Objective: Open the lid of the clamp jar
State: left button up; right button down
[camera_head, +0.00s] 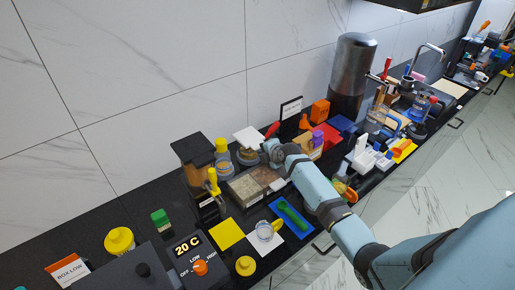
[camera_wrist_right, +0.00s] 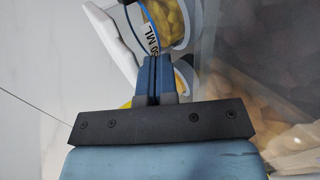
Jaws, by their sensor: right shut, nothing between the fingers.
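A glass jar (camera_head: 247,156), which looks like the clamp jar, stands on the dark counter near the wall. A white, flat lid-like piece (camera_head: 249,136) shows above it and looks tilted; I cannot tell whether it is joined to the jar. My right gripper (camera_head: 268,148) is just right of the jar, shut and empty. In the right wrist view, its blue fingers (camera_wrist_right: 158,75) are together below a clear vessel with yellow contents (camera_wrist_right: 172,22), marked "50 ML". A white piece (camera_wrist_right: 112,38) lies left of it. I cannot tell whether the fingers touch the jar. My left gripper is not in view.
A yellow-capped jar (camera_head: 222,150) and a black-topped dispenser (camera_head: 194,160) stand left of the jar. A compartmented box (camera_head: 246,190) is in front. The counter is crowded.

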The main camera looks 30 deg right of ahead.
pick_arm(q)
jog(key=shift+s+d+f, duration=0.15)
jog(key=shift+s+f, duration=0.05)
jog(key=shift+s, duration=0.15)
pick_arm(e)
jog(key=shift+w, duration=0.1)
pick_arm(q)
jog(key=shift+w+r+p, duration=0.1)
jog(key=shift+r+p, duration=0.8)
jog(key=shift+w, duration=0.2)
pick_arm(e)
notch_tip(320, 180, up, 2)
jog(key=shift+r, duration=0.2)
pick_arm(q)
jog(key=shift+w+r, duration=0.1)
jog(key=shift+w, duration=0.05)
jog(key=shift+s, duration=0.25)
pick_arm(e)
jog(key=shift+w+r, duration=0.1)
jog(key=shift+r, duration=1)
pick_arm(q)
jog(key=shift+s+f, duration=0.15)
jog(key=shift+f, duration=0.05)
pick_arm(e)
jog(key=shift+r, duration=0.1)
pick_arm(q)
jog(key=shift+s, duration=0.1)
